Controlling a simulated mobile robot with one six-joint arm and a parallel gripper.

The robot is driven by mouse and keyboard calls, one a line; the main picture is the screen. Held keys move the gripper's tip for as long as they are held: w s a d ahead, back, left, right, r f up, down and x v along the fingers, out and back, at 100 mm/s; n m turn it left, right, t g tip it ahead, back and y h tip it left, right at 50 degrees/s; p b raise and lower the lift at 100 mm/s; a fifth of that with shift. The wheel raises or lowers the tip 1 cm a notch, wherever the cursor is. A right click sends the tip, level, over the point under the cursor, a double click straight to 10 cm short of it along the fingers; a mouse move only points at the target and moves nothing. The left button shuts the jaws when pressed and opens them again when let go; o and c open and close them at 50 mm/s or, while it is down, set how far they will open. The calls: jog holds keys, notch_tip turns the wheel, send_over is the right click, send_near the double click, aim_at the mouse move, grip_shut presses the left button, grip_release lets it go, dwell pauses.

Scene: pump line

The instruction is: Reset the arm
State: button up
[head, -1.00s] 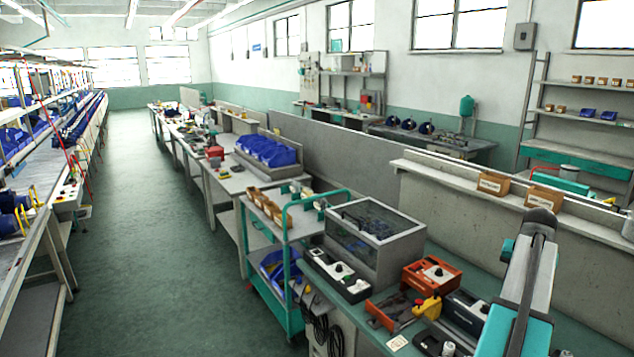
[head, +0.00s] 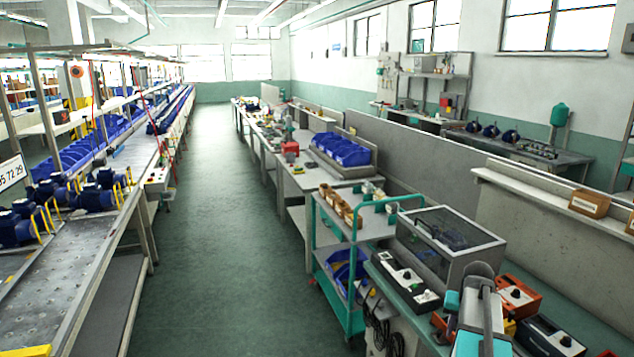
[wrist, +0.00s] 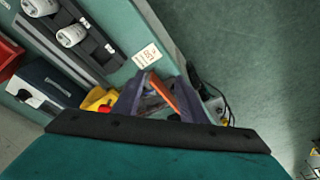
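In the wrist view my gripper (wrist: 162,76) shows as two dark fingers beyond a black band and teal housing. The fingers stand apart, and I see nothing held between them. An orange and dark red item lies behind them at bench level. My arm's teal and grey links (head: 480,312) show at the lower right of the head view, in front of the bench. My gripper itself is hidden in the head view.
A workbench (wrist: 120,75) lies below the gripper, with white cylinders in a dark holder (wrist: 71,35), a label card (wrist: 147,55) and a yellow item (wrist: 97,98). A glass-topped box (head: 450,245) and a teal cart (head: 350,310) stand nearby. The aisle floor (head: 210,240) is clear.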

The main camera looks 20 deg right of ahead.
jog(key=w+a+f+n, duration=0.1)
jog(key=a+f, duration=0.2)
jog(key=a, duration=0.5)
jog(key=w+a+f+n+y, duration=0.1)
jog(key=w+a+f+n, duration=0.1)
jog(key=a+f, duration=0.35)
jog(key=w+a+f+n, duration=0.1)
jog(key=a+f, duration=0.1)
jog(key=a, duration=0.8)
jog(key=s+a+f+n+g, duration=0.1)
jog(key=s+a+f+n, duration=0.2)
jog(key=a, duration=0.7)
jog(key=s+a+f+n+g, duration=0.15)
jog(key=a+f, duration=0.35)
jog(key=a, duration=0.5)
jog(key=s+f+g+b, duration=0.5)
jog(key=s+f+b, duration=0.5)
jog(key=s+f, duration=1.7)
jog(key=shift+a+f+y, duration=0.3)
jog(key=shift+a+f, duration=0.05)
jog(key=shift+f, duration=0.15)
